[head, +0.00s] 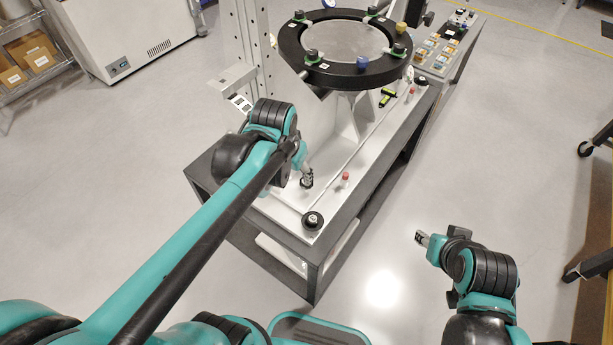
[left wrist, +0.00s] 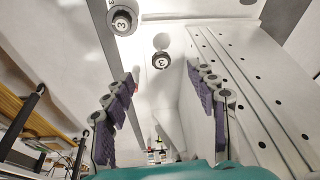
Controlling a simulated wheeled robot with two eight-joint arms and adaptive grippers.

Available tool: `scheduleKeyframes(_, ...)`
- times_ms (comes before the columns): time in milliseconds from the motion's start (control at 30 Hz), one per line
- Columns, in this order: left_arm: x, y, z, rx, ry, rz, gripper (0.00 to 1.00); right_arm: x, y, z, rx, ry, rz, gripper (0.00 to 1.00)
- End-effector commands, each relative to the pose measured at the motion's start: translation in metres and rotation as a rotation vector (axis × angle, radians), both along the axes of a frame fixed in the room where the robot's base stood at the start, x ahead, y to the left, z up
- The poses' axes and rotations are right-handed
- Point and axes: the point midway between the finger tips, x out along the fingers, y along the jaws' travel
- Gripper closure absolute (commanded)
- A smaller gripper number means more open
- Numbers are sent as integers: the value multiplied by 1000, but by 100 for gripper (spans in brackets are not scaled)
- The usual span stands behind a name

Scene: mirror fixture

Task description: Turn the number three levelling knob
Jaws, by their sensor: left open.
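My left gripper (head: 307,179) points down over the near end of the bench fixture in the head view. In the left wrist view its purple-padded fingers (left wrist: 162,80) are apart, with nothing held between them. Two dark round knobs with a "3" on a white face show there: a larger one (left wrist: 122,23) at the upper left, and a smaller one (left wrist: 161,61) seen between the fingertips. I cannot tell whether one is a reflection. In the head view a black knob with a pale top (head: 312,220) sits on the near corner. My right gripper (head: 423,239) is right of the bench, its fingers unclear.
A black mirror ring (head: 292,45) with several clamps stands above the bench. A red-capped post (head: 345,179) is close right of my left gripper. A pale perforated column (head: 247,45) rises behind; in the wrist view it is on the right (left wrist: 245,85).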

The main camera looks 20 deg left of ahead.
Motion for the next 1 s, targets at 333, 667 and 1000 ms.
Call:
scheduleKeyframes(333, 71, -10, -40, 26, 243, -121, 42, 0, 0, 8, 0, 0, 0, 60)
scheduleKeyframes(667, 83, -12, -69, 28, 293, -146, 42, 0, 0, 3, 0, 0, 0, 60)
scheduleKeyframes(1000, 82, -12, -121, 28, 292, -146, 42, 0, 0, -15, 0, 0, 0, 60)
